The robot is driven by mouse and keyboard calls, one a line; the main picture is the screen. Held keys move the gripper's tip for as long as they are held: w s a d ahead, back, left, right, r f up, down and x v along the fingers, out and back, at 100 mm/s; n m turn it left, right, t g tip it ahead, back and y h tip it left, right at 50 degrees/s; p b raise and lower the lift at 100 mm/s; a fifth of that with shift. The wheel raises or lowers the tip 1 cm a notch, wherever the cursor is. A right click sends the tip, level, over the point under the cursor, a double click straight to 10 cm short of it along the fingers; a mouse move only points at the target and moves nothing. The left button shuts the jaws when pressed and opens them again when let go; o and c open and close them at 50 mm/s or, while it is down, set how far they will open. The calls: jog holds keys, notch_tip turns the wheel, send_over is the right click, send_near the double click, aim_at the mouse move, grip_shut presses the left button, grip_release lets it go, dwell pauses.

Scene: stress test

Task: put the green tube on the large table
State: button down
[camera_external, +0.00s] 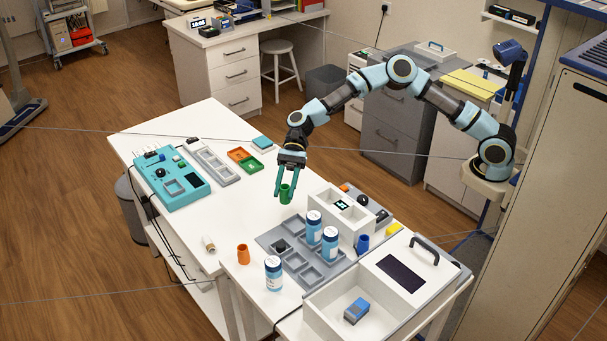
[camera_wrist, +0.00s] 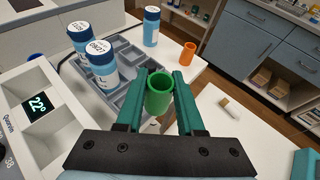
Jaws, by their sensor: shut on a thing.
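The green tube (camera_external: 286,195) is between the fingers of my gripper (camera_external: 284,190), which points down near the middle of the white table. In the wrist view the tube (camera_wrist: 159,97) is upright with its open top toward the camera, and the green fingers (camera_wrist: 161,85) are shut on its two sides. The large table (camera_external: 150,128) is white and bears the teal device and trays on its left part. I cannot tell whether the tube's bottom touches the tabletop or hangs just above it.
Blue-and-white bottles (camera_external: 314,224) stand in and around a grey rack (camera_external: 272,240) in front of the tube. A white device with a display (camera_external: 338,214) is close on the right. An orange tube (camera_external: 243,254) stands farther forward. The tabletop left of the tube is clear.

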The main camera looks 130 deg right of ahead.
jog(key=s+d+f+m+t+h+b, duration=0.1)
jog(key=s+d+f+m+h, duration=0.1)
jog(key=s+d+f, duration=0.3)
jog(key=s+d+m+t+h+b, duration=0.1)
jog(key=s+d+m+h, duration=0.15)
jog(key=s, duration=0.55)
jog(key=shift+n+y, duration=0.25)
jog(key=shift+w+d+f+p, duration=0.1)
jog(key=shift+f+p, duration=0.3)
jog(key=shift+f, duration=2.15)
jog(key=shift+w+d+f+p, duration=0.1)
jog(key=shift+f+p, duration=0.25)
jog(key=shift+f, duration=2.15)
jog(key=shift+f, duration=0.2)
jog(key=c, duration=0.5)
grip_release()
jog(key=shift+r, duration=0.1)
